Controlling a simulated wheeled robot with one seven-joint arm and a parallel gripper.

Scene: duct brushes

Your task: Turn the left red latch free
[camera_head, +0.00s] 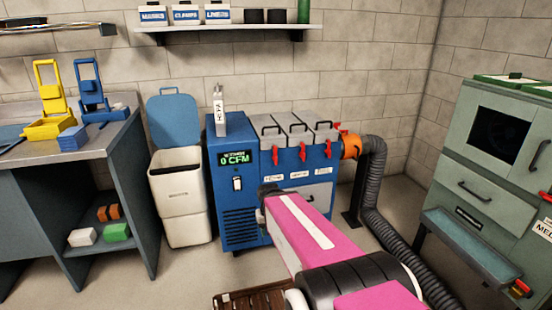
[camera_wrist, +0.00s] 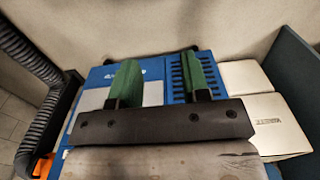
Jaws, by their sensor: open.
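The left red latch (camera_head: 275,155) is on the front of the blue machine (camera_head: 240,165), near its top edge. It hangs roughly upright below the leftmost grey lid. Two similar red latches, the middle one (camera_head: 302,152) and the right one (camera_head: 328,150), sit to its right. My gripper (camera_wrist: 163,82) shows two green fingers standing apart with nothing between them. In the head view my pink arm reaches toward the machine's front, and its end is low, below the left latch. The fingers are hidden there. I cannot make out the latches in the wrist view.
A grey hose (camera_head: 372,190) with an orange collar (camera_head: 350,146) runs from the machine's right side to the floor. A white bin (camera_head: 180,190) with a blue lid stands on the left. A workbench (camera_head: 110,135) is farther left, a green cabinet (camera_head: 500,150) at right.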

